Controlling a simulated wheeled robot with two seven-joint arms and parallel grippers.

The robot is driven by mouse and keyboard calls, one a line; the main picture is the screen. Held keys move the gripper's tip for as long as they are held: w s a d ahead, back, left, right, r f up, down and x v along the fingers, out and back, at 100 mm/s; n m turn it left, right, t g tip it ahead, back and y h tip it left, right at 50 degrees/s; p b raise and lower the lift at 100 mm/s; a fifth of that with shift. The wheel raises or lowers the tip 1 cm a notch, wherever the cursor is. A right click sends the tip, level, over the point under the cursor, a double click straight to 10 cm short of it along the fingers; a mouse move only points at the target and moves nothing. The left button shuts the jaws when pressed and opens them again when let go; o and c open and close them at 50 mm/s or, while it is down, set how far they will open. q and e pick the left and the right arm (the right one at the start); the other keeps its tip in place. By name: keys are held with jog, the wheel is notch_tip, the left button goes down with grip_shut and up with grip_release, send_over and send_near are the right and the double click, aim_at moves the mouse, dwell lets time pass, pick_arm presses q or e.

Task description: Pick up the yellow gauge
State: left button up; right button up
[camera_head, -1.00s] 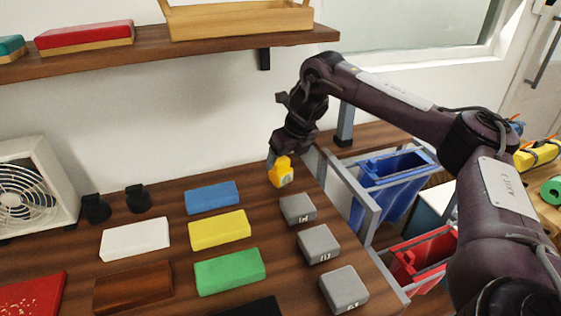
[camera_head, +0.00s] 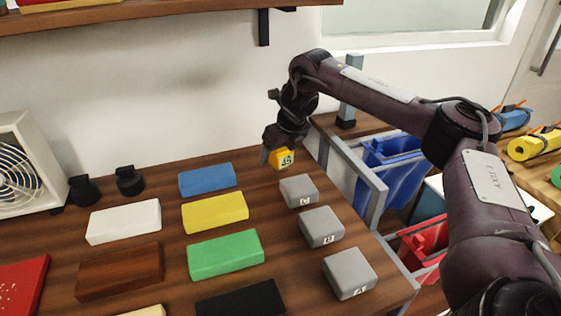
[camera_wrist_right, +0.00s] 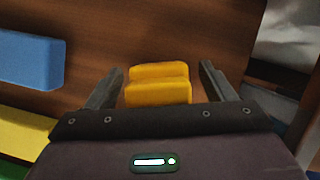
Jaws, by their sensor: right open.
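My right gripper (camera_head: 272,157) is at the gauge, reaching down from above. In the right wrist view the yellow gauge (camera_wrist_right: 158,84) shows between the two open fingers of my right gripper (camera_wrist_right: 160,85), with gaps on both sides. The gauge's lower part is hidden by the gripper body there. My left gripper is not in view.
Grey lettered blocks (camera_head: 321,227) stand in a row in front of the gauge. A blue block (camera_head: 207,180) lies to its left, a yellow slab (camera_head: 215,212) below that. A metal rail (camera_head: 358,180) and blue bin (camera_head: 392,168) are at right. A shelf (camera_head: 150,17) hangs above.

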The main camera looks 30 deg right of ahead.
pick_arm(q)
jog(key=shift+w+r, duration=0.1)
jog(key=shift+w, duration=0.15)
pick_arm(e)
jog(key=shift+c, duration=0.5)
jog(key=c, duration=1.1)
jog(key=shift+o, duration=0.2)
